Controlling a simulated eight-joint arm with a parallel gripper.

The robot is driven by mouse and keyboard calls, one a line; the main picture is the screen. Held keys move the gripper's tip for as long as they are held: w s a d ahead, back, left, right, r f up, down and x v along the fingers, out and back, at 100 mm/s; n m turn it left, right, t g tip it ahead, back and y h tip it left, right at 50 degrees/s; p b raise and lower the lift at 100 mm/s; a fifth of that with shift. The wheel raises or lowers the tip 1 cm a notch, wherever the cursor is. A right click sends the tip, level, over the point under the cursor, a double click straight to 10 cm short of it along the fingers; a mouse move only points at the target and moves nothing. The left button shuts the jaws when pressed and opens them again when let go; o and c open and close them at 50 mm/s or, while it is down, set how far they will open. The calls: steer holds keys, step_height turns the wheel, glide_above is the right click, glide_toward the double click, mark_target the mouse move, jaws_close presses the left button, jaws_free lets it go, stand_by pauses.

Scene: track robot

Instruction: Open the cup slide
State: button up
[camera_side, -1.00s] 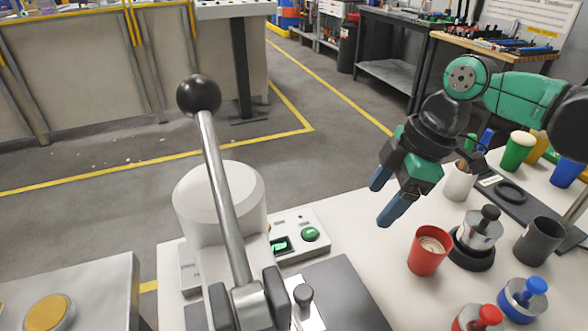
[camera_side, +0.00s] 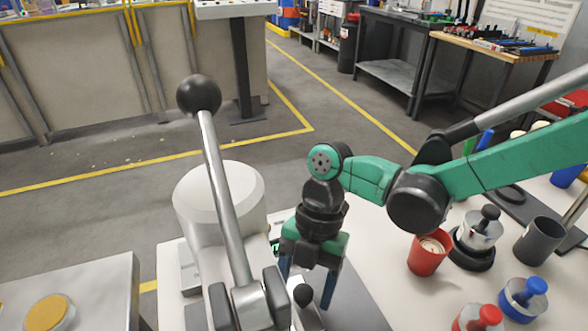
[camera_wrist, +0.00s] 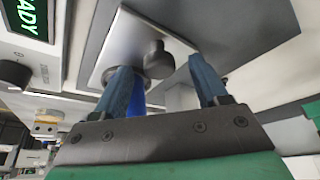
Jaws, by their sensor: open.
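The cup slide looks like a pale metal plate (camera_side: 308,318) with a dark upright knob (camera_side: 303,294) on top, set in the grey bed of the machine. The wrist view shows the plate (camera_wrist: 125,35) and the knob (camera_wrist: 158,58) close up. My gripper (camera_side: 306,288) points down over the slide with its blue fingers apart. In the wrist view my gripper (camera_wrist: 163,78) has one finger on each side of the knob, with gaps showing. I cannot tell how far down the fingers reach around it. A blue piece (camera_wrist: 137,100) shows behind the left finger.
A long lever with a black ball (camera_side: 199,95) rises left of my gripper. A display reading "ADY" (camera_wrist: 25,18) is partly visible. A red cup (camera_side: 428,255), a dark cup (camera_side: 539,241) and red (camera_side: 478,317) and blue-handled (camera_side: 523,297) pieces stand on the right.

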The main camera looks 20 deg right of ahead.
jaws_close()
stand_by(1.5)
